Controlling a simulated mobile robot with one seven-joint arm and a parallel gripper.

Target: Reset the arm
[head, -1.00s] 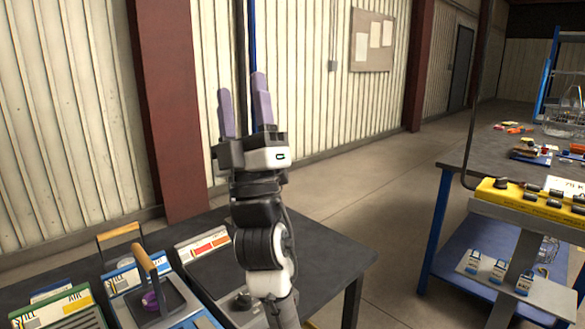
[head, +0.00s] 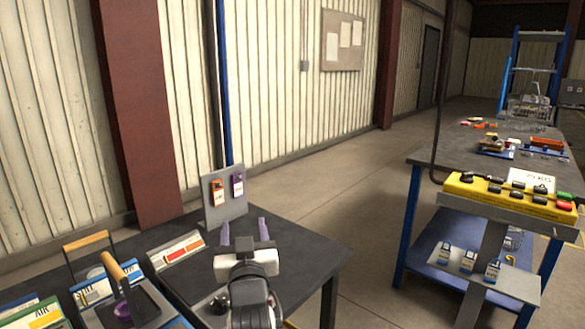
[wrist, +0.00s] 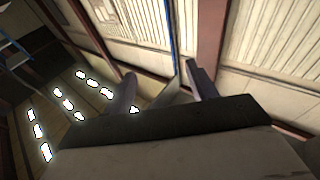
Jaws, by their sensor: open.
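My gripper (head: 244,232) is open, with its two purple fingers apart and nothing seen between them. In the head view it is above the dark table (head: 312,262), in front of a small grey upright panel (head: 223,210). The fingers also show in the wrist view (wrist: 160,85), reaching toward the pale ribbed wall and the floor. My arm comes up from the bottom of the head view.
The grey panel carries an orange device (head: 218,192) and a purple device (head: 237,188). Left on the table are handled boxes (head: 120,290) and a sloped label panel (head: 178,248). At right, a yellow button box (head: 510,192) stands by a cluttered workbench (head: 455,155).

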